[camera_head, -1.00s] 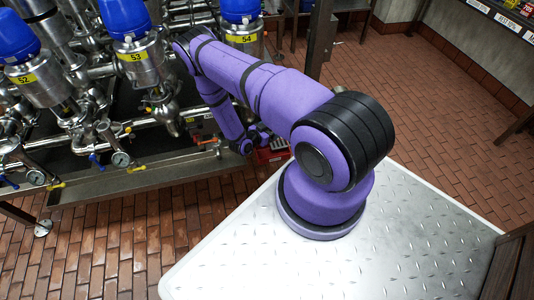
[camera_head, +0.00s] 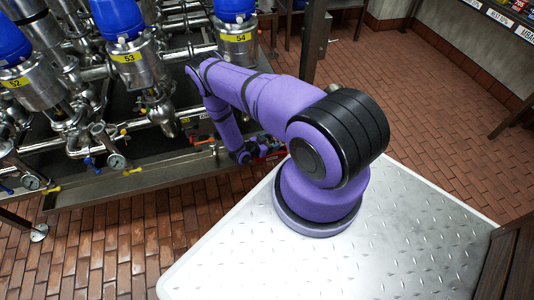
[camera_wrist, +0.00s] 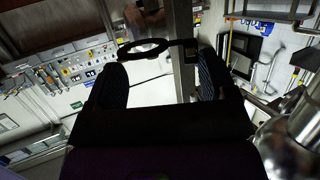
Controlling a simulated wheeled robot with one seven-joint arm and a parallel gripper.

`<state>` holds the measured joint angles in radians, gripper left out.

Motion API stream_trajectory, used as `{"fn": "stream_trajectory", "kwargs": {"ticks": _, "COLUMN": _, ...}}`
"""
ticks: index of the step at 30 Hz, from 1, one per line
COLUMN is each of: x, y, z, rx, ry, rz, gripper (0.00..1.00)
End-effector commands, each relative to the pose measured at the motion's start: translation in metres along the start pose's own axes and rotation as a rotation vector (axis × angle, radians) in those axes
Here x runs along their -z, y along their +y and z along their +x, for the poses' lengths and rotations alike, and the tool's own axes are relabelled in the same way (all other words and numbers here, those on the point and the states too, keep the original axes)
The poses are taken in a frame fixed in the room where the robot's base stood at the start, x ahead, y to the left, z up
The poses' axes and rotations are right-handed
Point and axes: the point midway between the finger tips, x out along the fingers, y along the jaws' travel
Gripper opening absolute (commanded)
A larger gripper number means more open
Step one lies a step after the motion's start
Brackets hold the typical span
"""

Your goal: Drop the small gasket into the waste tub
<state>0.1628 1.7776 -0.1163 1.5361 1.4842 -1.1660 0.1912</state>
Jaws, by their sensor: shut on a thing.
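A dark ring, which looks like the gasket (camera_wrist: 123,50), shows in the wrist view between and just beyond the fingers of my gripper (camera_wrist: 158,62). The fingers stand apart on either side, shut on the ring, which reaches across to the right finger. In the head view my gripper (camera_head: 262,150) is small, dark and partly hidden, low beside the front edge of the pipework, so the gasket cannot be made out there. I cannot pick out the waste tub for certain in either view.
A red box-like thing (camera_head: 277,153) lies partly hidden beside my gripper. Steel valves with blue tops, labelled 52, 53 (camera_head: 128,57) and 54 (camera_head: 240,37), stand at the left over a metal trough (camera_head: 130,185). Brick floor (camera_head: 440,120) is free at the right.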

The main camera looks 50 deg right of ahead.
Motion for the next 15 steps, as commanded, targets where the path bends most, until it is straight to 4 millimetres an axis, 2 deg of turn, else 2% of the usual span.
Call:
{"fn": "stream_trajectory", "kwargs": {"ticks": 7, "x": -0.0007, "y": 0.0001, "z": 0.0001, "rx": 0.000, "ry": 0.000, "rz": -0.001, "gripper": 0.56}}
{"fn": "stream_trajectory", "kwargs": {"ticks": 8, "x": -0.0007, "y": 0.0001, "z": 0.0001, "rx": 0.000, "ry": 0.000, "rz": -0.001, "gripper": 0.82}}
{"fn": "stream_trajectory", "kwargs": {"ticks": 10, "x": -0.0007, "y": 0.0001, "z": 0.0001, "rx": 0.000, "ry": 0.000, "rz": -0.001, "gripper": 0.98}}
{"fn": "stream_trajectory", "kwargs": {"ticks": 15, "x": -0.0007, "y": 0.0001, "z": 0.0000, "rx": 0.000, "ry": 0.000, "rz": -0.001, "gripper": 1.00}}
